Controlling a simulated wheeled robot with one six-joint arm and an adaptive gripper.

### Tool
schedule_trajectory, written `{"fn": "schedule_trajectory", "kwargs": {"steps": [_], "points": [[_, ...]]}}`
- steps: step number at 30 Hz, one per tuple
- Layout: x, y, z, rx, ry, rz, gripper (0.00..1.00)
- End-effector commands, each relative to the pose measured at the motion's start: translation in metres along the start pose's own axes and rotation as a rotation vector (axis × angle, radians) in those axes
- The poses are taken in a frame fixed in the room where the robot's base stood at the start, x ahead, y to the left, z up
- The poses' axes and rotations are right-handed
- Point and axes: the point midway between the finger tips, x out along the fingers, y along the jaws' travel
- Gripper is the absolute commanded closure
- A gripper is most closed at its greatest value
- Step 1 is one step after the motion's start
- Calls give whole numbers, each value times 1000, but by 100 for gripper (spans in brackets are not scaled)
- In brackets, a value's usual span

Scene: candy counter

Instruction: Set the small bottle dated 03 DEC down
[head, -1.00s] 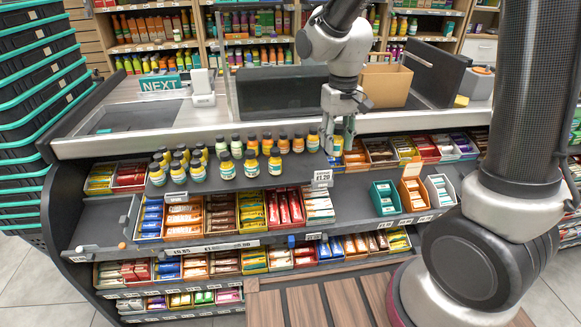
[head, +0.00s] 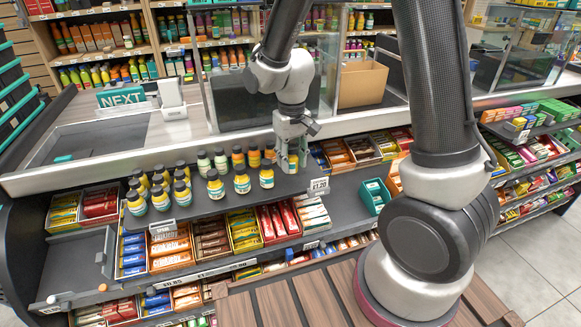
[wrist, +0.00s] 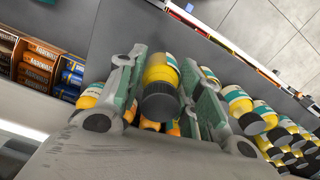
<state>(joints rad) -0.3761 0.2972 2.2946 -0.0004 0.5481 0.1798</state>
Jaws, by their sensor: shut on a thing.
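My gripper (head: 291,170) is at the right end of a shelf of small bottles in the head view. In the wrist view its two pads (wrist: 160,108) are closed on the sides of a small bottle (wrist: 158,72) with a dark cap, yellow body and teal-and-white label. No date can be read. In the head view the fingers mostly hide this bottle. Whether its base touches the shelf (head: 225,207) cannot be told. Similar yellow bottles stand to the left, the nearest one (head: 267,177) close beside the fingers.
Paler and orange bottles (head: 237,158) stand behind, close to the gripper; some orange ones show beyond the held bottle in the wrist view. A price tag (head: 319,186) is on the shelf's front edge. Candy boxes (head: 335,152) lie to the right. Bare shelf (head: 345,190) shows right of the tag.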

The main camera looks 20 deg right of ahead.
Motion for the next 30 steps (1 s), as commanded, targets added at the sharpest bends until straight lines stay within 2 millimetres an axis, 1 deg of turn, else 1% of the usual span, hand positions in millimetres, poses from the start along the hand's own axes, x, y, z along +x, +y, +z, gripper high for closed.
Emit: {"fn": "schedule_trajectory", "kwargs": {"steps": [1,3,6,17,18,19,27,30], "points": [[9,0,1,0,-5,1,88],[20,0,1,0,-5,1,88],[28,0,1,0,-3,1,88],[32,0,1,0,-2,0,88],[32,0,0,0,-2,0,59],[32,0,0,0,-1,0,55],[31,0,0,0,-1,0,55],[27,0,0,0,1,0,55]]}}
